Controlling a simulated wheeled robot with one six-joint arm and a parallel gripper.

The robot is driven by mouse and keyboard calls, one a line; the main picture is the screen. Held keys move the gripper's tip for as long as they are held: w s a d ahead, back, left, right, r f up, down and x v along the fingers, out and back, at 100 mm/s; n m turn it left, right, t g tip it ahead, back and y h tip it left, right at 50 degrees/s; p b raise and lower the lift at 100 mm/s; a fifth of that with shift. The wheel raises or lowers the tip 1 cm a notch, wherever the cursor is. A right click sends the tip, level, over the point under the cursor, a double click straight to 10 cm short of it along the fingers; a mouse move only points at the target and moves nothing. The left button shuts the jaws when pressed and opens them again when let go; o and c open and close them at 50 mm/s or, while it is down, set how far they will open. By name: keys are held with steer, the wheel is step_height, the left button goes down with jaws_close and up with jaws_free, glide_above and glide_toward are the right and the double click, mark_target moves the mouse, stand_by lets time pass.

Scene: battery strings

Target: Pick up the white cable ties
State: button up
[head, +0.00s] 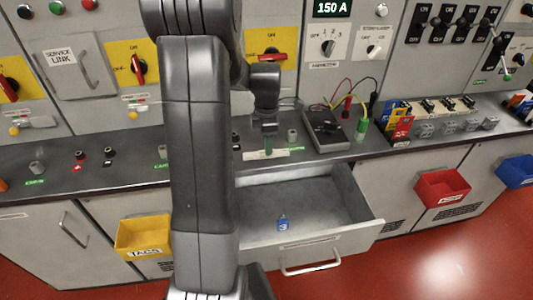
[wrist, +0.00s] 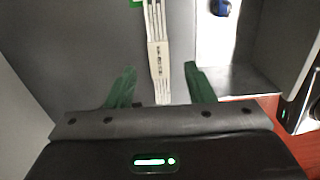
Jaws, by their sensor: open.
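The white cable ties (wrist: 158,50) are a narrow bundle with a printed band around it, lying on the grey bench top. In the head view the bundle (head: 268,154) shows as a pale strip near the bench's front edge, above the open drawer. My gripper (wrist: 159,70) is open, with one green finger on each side of the bundle in the wrist view and a gap at both sides. In the head view my gripper (head: 268,144) points down over the ties. Whether the fingertips reach bench height, I cannot tell.
An open drawer (head: 360,212) holding a blue padlock-like item (head: 283,223) juts out below. A dark meter box (head: 325,129) with leads stands to the right, and a small grey post (head: 292,135) is close by. Yellow (head: 143,234) and red (head: 442,187) bins hang on the cabinet fronts.

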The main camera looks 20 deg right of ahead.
steer(key=shift+f, duration=1.8)
jaws_close()
steer(key=shift+r, duration=0.1)
